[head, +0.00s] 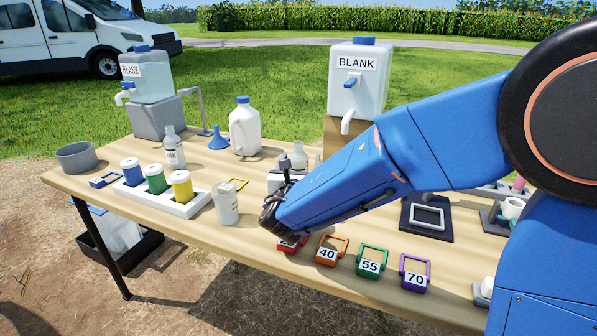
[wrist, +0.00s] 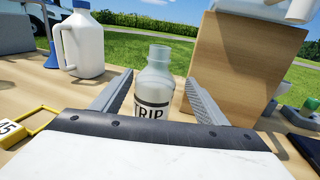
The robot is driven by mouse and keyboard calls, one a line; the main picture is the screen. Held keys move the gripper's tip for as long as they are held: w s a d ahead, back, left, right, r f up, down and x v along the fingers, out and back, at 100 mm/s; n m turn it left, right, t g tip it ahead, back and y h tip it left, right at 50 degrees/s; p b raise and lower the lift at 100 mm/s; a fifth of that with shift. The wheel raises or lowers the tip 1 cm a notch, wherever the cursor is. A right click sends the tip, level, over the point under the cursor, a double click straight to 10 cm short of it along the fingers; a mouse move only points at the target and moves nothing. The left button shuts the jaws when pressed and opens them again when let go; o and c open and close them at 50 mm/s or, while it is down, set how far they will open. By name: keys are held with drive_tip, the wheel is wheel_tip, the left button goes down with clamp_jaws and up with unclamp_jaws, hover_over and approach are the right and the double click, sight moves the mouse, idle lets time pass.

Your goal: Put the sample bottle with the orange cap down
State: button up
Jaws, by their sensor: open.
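No orange cap shows in either view. A clear bottle labelled TRIP (wrist: 153,92) stands upright between my gripper's (wrist: 160,78) two fingers in the wrist view. Its neck looks bare or pale, and its base is hidden by the gripper body. In the head view this bottle (head: 299,156) shows partly behind my gripper (head: 285,170), over the middle of the table (head: 225,170).
A white jug (head: 245,128), a blue funnel (head: 218,140) and a wooden stand (head: 345,136) are behind. Numbered frames (head: 371,262) line the front edge.

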drive_tip(key=w, duration=0.5)
drive_tip(key=shift+a+f, duration=0.15)
drive_tip(key=shift+c, duration=0.7)
drive_tip(key=c, duration=1.1)
drive_tip(key=shift+o, duration=0.2)
wheel_tip(320, 180, up, 10)
